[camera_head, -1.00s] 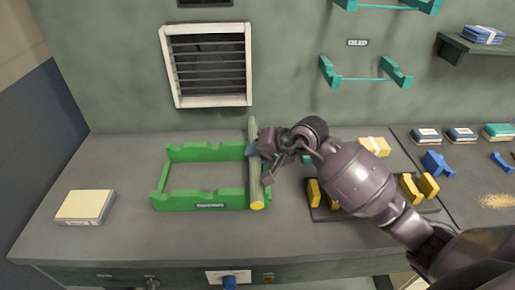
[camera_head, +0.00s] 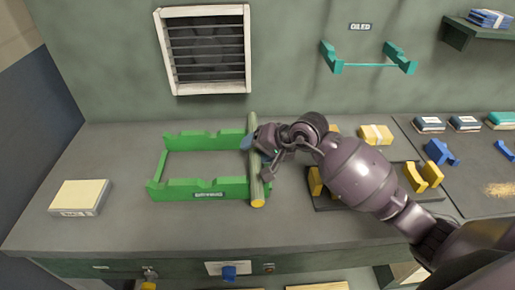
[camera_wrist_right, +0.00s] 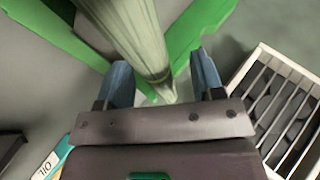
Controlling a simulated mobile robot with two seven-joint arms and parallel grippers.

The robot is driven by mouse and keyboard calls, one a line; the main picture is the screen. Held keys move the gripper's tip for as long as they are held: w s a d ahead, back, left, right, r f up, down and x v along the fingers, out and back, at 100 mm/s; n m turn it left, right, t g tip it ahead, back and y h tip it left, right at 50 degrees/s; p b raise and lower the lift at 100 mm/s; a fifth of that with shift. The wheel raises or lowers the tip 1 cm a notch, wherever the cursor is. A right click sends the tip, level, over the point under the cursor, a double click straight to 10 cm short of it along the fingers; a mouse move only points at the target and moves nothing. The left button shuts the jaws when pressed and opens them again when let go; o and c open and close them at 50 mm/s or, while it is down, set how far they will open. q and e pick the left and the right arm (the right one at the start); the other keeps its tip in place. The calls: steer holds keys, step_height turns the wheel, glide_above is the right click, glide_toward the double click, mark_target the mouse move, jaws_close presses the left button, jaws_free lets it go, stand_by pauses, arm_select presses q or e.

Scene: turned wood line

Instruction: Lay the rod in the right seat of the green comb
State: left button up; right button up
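The green comb (camera_head: 200,190) stands on the bench, with a front and a back notched wall. The pale green rod (camera_head: 256,170) lies front to back across its right end, over both walls. It appears to lie in the right seat, but I cannot tell how deep. My right gripper (camera_head: 256,158) is at the rod, one blue fingertip on each side. In the right wrist view the rod (camera_wrist_right: 133,40) passes between the spread fingers (camera_wrist_right: 162,80), with gaps showing. My left gripper is not in view.
A dark rack with yellow holders (camera_head: 315,182) stands to the right, partly behind my right arm. A cream box (camera_head: 80,196) lies at the left. A teal wall holder (camera_head: 370,65) and a white vent (camera_head: 205,50) are behind. The bench in front of the comb is clear.

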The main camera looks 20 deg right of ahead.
steer(key=v, duration=1.1)
steer(key=shift+s+f, duration=0.1)
